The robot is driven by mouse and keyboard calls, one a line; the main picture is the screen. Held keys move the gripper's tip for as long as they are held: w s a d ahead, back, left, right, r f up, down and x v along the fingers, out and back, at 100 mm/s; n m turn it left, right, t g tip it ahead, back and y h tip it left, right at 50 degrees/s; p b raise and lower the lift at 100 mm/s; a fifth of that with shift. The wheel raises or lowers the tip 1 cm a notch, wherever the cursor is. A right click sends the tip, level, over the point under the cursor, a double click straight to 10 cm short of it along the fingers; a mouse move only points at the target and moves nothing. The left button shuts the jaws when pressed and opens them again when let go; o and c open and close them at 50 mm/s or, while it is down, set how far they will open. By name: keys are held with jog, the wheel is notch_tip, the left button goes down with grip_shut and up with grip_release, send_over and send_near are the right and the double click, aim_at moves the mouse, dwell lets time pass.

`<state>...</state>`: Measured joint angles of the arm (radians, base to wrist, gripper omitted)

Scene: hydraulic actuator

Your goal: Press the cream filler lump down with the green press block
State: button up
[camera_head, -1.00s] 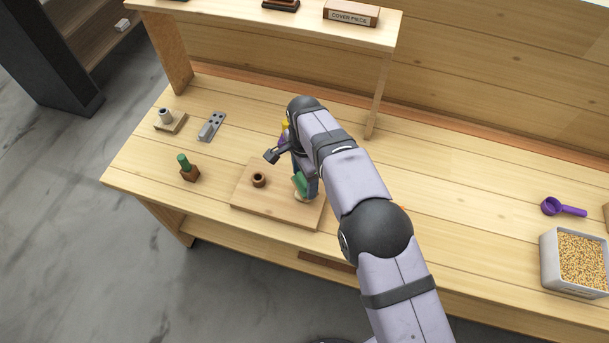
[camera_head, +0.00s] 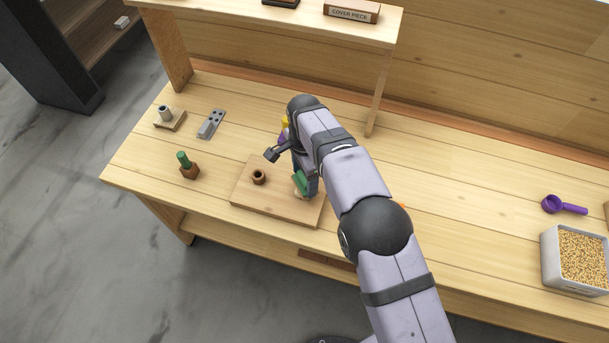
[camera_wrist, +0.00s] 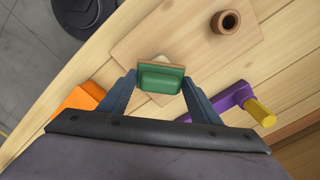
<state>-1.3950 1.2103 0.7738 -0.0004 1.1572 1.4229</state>
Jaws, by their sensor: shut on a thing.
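The green press block (camera_wrist: 160,78), with a brown layer along its far edge, is held between the fingers of my gripper (camera_wrist: 160,84). It also shows in the head view (camera_head: 300,183), over the right part of the wooden board (camera_head: 262,206). My gripper is shut on it. Small pale bits of the cream filler lump (camera_wrist: 164,58) show just past the block's edge in the wrist view. Most of the lump is hidden under the block, and I cannot tell whether the two touch.
A brown ring (camera_head: 259,177) stands on the board left of my gripper. A purple crank-like part with a yellow end (camera_wrist: 235,98) and an orange part (camera_wrist: 80,98) lie near my fingers. A green-handled tool (camera_head: 185,162) stands left. A grain-filled bin (camera_head: 548,262) is far right.

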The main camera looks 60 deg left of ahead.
jog(key=shift+f+b, duration=0.35)
jog(key=shift+f, duration=0.25)
dwell(0.8)
jog(key=shift+r, duration=0.1)
jog(key=shift+r+p, duration=2.15)
jog(key=shift+r, duration=1.35)
jog(key=shift+f, duration=0.15)
jog(key=shift+f+b, duration=1.8)
jog(key=shift+f, duration=1)
jog(key=shift+f+b, duration=0.4)
jog(key=shift+f, duration=0.25)
jog(key=shift+r, duration=0.1)
jog(key=shift+r+p, duration=2.15)
jog(key=shift+r, duration=1.35)
